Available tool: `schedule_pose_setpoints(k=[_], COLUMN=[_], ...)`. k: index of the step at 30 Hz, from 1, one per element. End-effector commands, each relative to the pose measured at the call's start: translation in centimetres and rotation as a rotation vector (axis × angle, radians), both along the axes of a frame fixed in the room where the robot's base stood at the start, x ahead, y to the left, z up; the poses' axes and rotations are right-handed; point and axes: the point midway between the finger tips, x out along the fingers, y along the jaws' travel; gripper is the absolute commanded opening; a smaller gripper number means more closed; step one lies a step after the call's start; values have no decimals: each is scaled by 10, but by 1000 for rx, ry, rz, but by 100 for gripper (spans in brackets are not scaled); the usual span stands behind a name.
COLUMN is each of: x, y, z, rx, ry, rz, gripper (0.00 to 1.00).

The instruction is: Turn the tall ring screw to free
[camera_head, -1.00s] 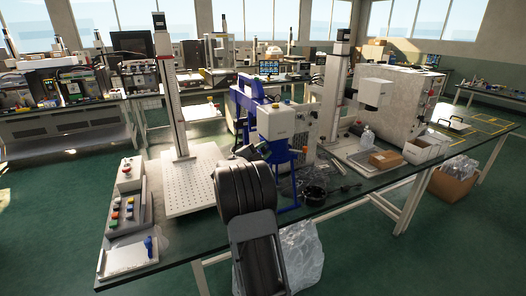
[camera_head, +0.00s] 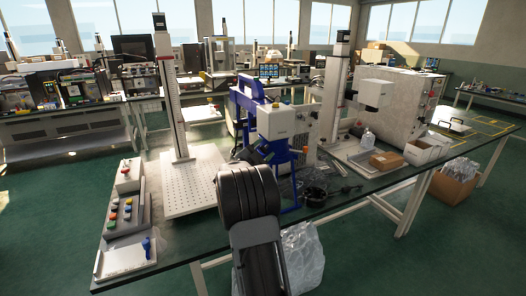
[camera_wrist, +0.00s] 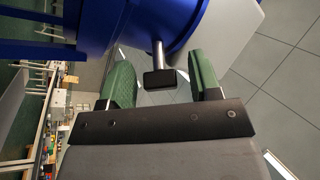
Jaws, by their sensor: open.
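In the wrist view, a short metal shaft ending in a dark block (camera_wrist: 159,79) sticks out of a blue cylinder (camera_wrist: 182,22). I take it to be the tall ring screw. My gripper (camera_wrist: 160,60) is open, with a green pad on each side of the dark block. A gap shows on both sides in the picture; depth is hard to judge. In the head view, my gripper (camera_head: 262,152) is at the blue stand (camera_head: 292,180) on the bench. My wrist hides the screw there.
The bench (camera_head: 215,238) holds a perforated plate with a column (camera_head: 188,191), a button box (camera_head: 125,213) and a white tray (camera_head: 126,262) on the left. A plastic bag (camera_head: 302,255) hangs or stands by the front edge.

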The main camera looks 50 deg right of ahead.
Motion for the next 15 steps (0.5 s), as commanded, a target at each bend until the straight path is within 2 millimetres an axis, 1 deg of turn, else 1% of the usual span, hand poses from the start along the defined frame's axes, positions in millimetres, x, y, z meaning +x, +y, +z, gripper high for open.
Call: schedule_pose_setpoints(k=[5,8,11,15], x=[0,0,1,0], y=[2,10,26,55], z=[-1,-3,-8,-17], rx=[0,-1,-1,-1], ry=[-1,-2,0,-1], rz=[0,1,4,5], gripper=[57,57,57,57])
